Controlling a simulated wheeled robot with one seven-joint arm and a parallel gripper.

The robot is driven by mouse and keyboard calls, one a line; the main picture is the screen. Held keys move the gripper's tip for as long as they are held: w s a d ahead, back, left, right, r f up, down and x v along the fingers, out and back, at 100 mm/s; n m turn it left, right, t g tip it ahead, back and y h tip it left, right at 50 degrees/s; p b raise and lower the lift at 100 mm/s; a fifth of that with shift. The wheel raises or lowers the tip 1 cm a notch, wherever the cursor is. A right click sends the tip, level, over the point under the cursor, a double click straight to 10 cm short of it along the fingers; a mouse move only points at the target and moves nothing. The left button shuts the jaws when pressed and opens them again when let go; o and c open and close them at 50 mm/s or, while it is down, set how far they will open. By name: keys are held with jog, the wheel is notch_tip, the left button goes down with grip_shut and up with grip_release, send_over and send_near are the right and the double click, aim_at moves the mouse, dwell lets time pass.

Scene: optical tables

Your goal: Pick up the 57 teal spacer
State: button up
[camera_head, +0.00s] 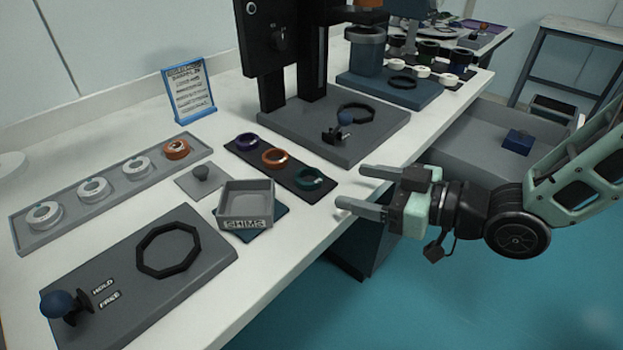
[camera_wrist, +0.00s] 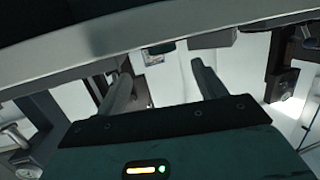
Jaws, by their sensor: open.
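The teal spacer (camera_head: 309,179) is a ring lying at the near right end of a dark strip (camera_head: 285,169) on the white table, in line with an orange ring (camera_head: 274,158) and a purple ring (camera_head: 246,142). Any number on it is too small to read. My gripper (camera_head: 351,190) is open and empty, to the right of the teal ring and apart from it, out past the table's front edge. Its two fingers point left toward the table. In the wrist view, the fingers (camera_wrist: 162,85) stand apart with nothing between them; the teal ring cannot be made out there.
A grey SHIMS box (camera_head: 245,205) stands left of the strip. A dark stand (camera_head: 337,125) with a tall column rises behind it. The table's front strip is clear.

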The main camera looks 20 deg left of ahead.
aim_at(312, 177)
jog(key=x, duration=0.8)
jog(key=shift+s+a, duration=0.15)
jog(key=shift+a, duration=0.25)
jog(key=c, duration=1.1)
